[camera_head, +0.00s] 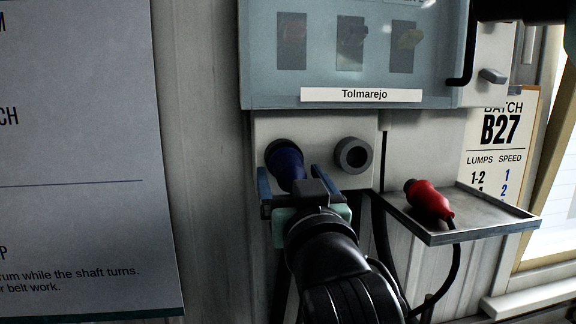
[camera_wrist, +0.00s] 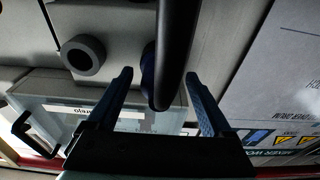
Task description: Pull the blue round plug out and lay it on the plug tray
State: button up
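The blue round plug (camera_head: 285,162) sits in the left socket of the grey panel below the cabinet. In the wrist view the blue plug (camera_wrist: 148,72) is partly hidden behind its thick black cable. My gripper (camera_head: 289,170) is in front of the plug, with one blue finger on each side. The wrist view shows my gripper (camera_wrist: 158,75) open, with gaps between the fingers and the plug. The plug tray (camera_head: 492,217) is a grey shelf to the right and lower. A red plug (camera_head: 429,200) lies on its left part, its cable hanging over the front.
An empty grey round socket (camera_head: 353,155) is just right of the blue plug. The cabinet (camera_head: 350,75) labelled Tolmarejo overhangs above, with a black handle (camera_head: 463,60) at its right. The tray's right part is bare.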

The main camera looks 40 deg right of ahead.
grip_shut()
jog(key=shift+s, duration=0.15)
jog(key=shift+b+v, duration=0.35)
jog(key=shift+v, duration=2.55)
jog(key=shift+r, duration=0.1)
